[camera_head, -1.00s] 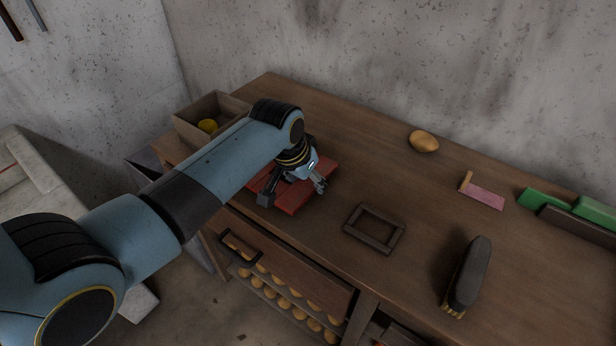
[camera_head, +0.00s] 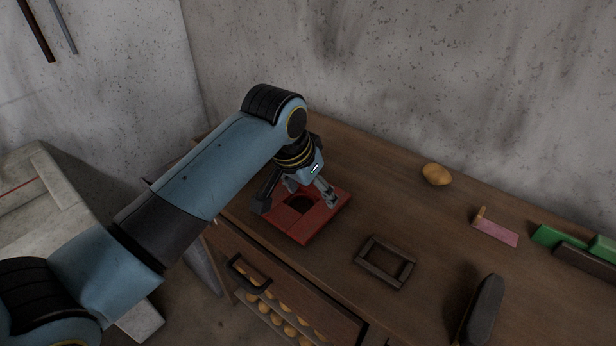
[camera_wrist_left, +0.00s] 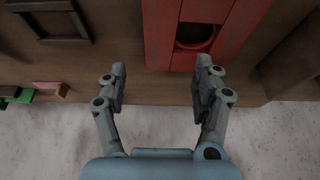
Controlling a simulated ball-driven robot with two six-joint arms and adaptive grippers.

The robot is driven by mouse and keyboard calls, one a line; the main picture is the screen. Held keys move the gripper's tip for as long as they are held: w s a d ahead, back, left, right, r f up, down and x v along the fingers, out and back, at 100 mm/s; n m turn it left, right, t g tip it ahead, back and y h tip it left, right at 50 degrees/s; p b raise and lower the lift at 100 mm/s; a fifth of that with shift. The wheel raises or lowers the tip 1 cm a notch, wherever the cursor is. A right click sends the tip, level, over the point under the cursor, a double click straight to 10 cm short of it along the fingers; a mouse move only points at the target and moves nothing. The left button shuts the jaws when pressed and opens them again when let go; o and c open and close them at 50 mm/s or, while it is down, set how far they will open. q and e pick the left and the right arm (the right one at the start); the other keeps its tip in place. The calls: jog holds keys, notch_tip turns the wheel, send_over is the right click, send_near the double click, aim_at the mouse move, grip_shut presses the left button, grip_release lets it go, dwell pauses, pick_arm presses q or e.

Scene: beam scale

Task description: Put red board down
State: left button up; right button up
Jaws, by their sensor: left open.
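The red board (camera_head: 303,231) lies on the wooden table, with a dark round hole in it. It also shows in the left wrist view (camera_wrist_left: 159,35), at the top. My left gripper (camera_head: 299,196) is over the board with its fingers spread. In the left wrist view its open fingertips (camera_wrist_left: 162,74) have nothing between them, and the board is just beyond them. My arm hides part of the board's far side. My right gripper is not in view.
A dark square frame (camera_head: 386,262) lies right of the board. Farther right are a dark brush-like object (camera_head: 481,308), a pink piece (camera_head: 497,233), a yellow potato-like lump (camera_head: 437,174) and green blocks (camera_head: 557,238). The table (camera_head: 375,205) is clear between these.

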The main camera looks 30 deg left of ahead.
pick_arm(q)
jog(key=v, duration=0.4)
dwell(0.4)
